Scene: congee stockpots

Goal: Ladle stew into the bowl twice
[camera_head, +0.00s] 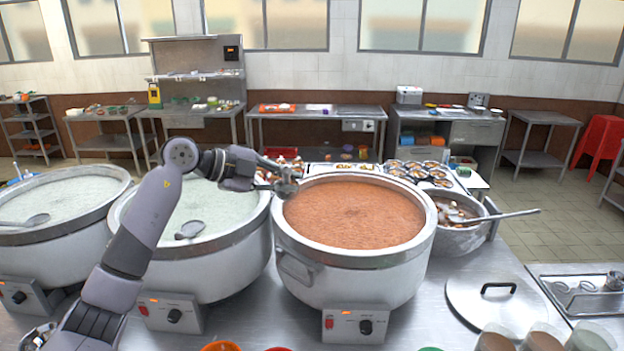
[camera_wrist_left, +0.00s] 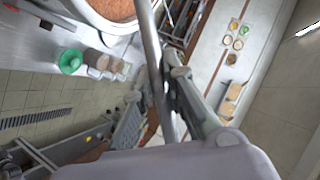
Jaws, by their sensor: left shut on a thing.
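The large pot (camera_head: 292,238) of orange-brown stew (camera_head: 355,213) stands on the steel counter, centre right in the head view. My left gripper (camera_head: 287,184) is at this pot's far left rim. In the left wrist view, it is shut on a long thin metal rod (camera_wrist_left: 151,45), which looks like a ladle handle. The ladle's cup end is not visible in either view. A metal bowl (camera_head: 455,238) with dark food and a ladle (camera_head: 505,214) resting in it stands right of the stew pot. My right gripper is not in view.
Two pots of white congee (camera_head: 215,208) stand left, with ladles in them. A lid (camera_head: 497,303) lies at front right, beside a steel tray (camera_head: 567,275). Several cups (camera_head: 543,338) line the front edge. Small filled bowls (camera_head: 415,172) sit behind the stew pot.

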